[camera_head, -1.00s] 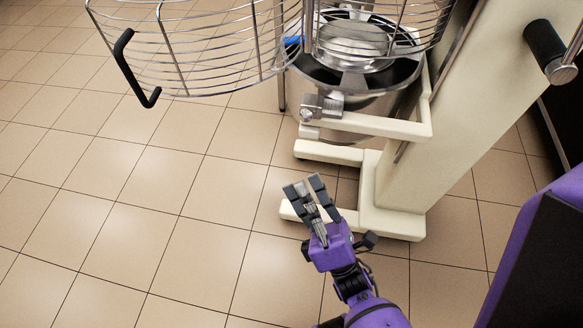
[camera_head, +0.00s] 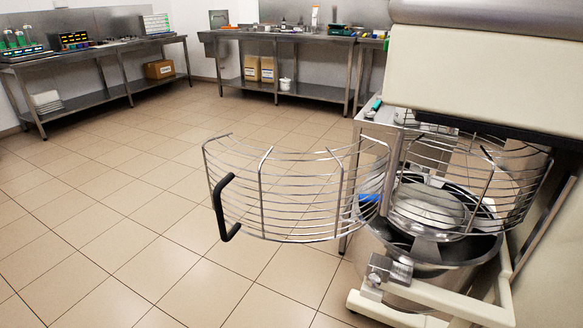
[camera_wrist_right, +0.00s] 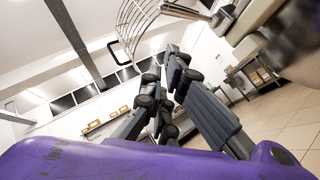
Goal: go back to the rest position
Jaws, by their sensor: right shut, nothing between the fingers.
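My right gripper (camera_wrist_right: 172,62) shows in the right wrist view, with its dark grey fingers closed together and nothing between them. It points up and away over my purple wrist cover, in open air. No gripper shows in the head view, and my left gripper is in neither view.
A mixer with a steel bowl (camera_head: 470,247) stands at the right. Its wire guard (camera_head: 300,239) is swung out left, with a black handle (camera_head: 219,205). Steel tables (camera_head: 90,67) and (camera_head: 290,38) line the back walls. The tiled floor (camera_head: 130,190) at left is clear.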

